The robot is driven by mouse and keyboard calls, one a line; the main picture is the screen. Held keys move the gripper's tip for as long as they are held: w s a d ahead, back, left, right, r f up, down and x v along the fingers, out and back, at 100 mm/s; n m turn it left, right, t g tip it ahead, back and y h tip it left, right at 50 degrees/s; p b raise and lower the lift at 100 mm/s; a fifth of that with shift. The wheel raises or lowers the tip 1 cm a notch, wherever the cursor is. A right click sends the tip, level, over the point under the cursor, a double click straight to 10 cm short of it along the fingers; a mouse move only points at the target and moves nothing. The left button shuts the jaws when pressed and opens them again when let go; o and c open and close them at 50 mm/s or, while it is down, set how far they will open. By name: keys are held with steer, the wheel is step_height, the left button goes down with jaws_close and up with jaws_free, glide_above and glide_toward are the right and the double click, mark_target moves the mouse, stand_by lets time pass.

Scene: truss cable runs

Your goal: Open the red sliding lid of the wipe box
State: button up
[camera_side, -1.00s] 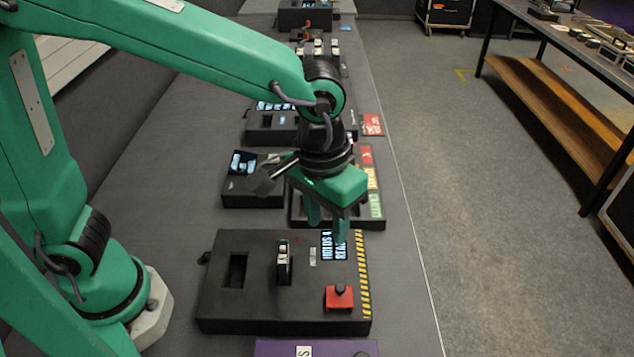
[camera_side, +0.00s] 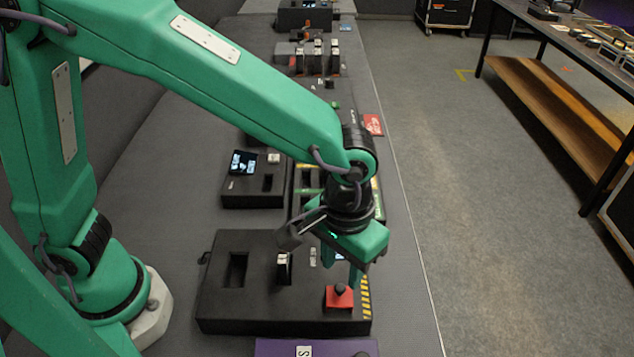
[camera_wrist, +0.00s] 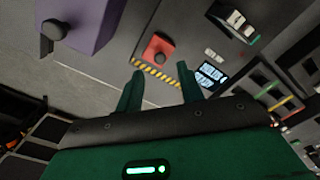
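The wipe box is a black box (camera_side: 225,305) near the bottom of the side view, with a hazard-striped edge at the right. Its red lid (camera_side: 338,302) with a dark round knob (camera_side: 340,289) is at its front right corner. The lid also shows in the wrist view (camera_wrist: 157,50), beyond the fingertips. Whether a finger touches the knob cannot be told.
A white-topped switch (camera_side: 283,265) stands up on the box, left of the lid, beside a rectangular slot (camera_side: 237,269). A purple box (camera_side: 270,348) with a knob is close in front. Other black devices stand behind. The grey floor at right is open.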

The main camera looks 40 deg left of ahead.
mark_target(340, 286)
steer(key=shift+f, duration=2.1)
steer(key=shift+c, duration=0.5)
jaws_close()
